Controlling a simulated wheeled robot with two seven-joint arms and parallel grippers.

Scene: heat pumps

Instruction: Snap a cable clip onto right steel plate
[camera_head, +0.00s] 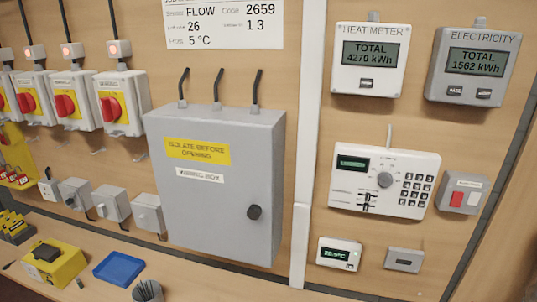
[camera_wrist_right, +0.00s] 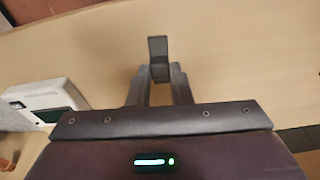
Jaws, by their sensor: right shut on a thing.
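My right gripper (camera_wrist_right: 160,80) shows in the right wrist view, its two dark fingers close together. It is shut on a small dark grey piece, seemingly the cable clip (camera_wrist_right: 158,50), which sticks out beyond the fingertips. The clip is in front of a plain wood-coloured surface, and I cannot tell how far it is from that surface. I cannot make out a steel plate in either view. Neither gripper shows in the head view.
A grey cabinet (camera_head: 215,190) fills the middle of the wooden wall panel. Heat meter (camera_head: 370,60), electricity meter (camera_head: 473,65) and keypad controller (camera_head: 385,180) hang at right. A blue tray (camera_head: 118,268) and yellow box (camera_head: 55,265) stand on the bench. A white device (camera_wrist_right: 45,105) shows left in the wrist view.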

